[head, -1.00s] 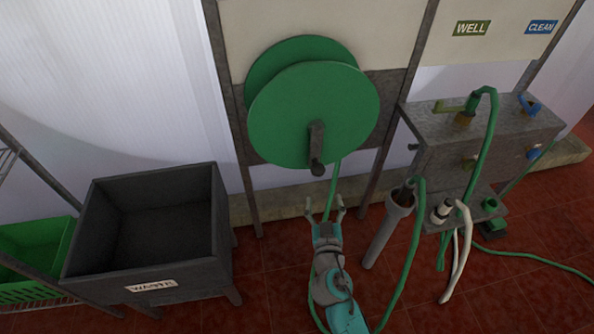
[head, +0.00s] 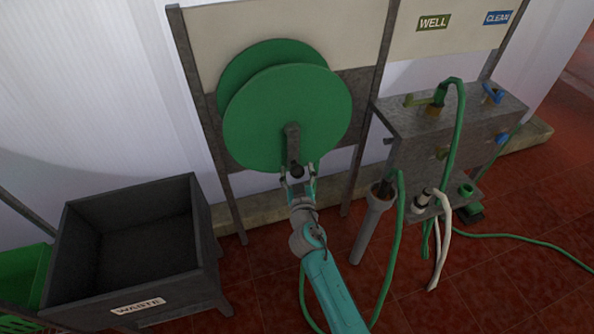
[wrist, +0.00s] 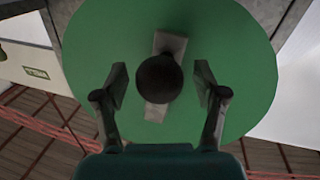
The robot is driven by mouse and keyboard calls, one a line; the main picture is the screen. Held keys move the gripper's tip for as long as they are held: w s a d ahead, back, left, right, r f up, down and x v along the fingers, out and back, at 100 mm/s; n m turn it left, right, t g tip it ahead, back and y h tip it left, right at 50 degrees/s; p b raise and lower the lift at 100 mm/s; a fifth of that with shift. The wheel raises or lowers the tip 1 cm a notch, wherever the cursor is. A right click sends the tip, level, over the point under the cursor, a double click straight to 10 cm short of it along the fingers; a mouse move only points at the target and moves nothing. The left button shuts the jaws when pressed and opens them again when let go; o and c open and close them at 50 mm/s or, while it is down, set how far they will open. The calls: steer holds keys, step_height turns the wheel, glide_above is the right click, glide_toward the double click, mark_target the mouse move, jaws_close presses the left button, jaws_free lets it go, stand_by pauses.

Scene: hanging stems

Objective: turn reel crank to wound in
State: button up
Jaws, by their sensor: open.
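The green hose reel (head: 285,105) hangs on a framed panel and fills much of the wrist view (wrist: 230,50). Its grey crank arm (head: 292,140) points down from the hub and ends in a dark round knob (head: 296,171). In the wrist view the knob (wrist: 159,79) sits between my two fingers, in front of the crank arm (wrist: 170,43). My gripper (head: 299,175) is open just below and around the knob; in the wrist view its fingers (wrist: 160,87) stand apart on both sides, with a gap to the knob. The hose below the reel is partly hidden by my arm.
A dark waste bin (head: 135,245) stands at the left. At the right, a grey valve box (head: 455,125) carries a green hose (head: 459,120), and a grey tube (head: 370,225) stands near my arm. Red tiled floor lies below.

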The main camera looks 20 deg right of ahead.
steer(key=shift+w, duration=0.1)
jaws_close()
steer(key=shift+a, duration=0.1)
stand_by(0.3)
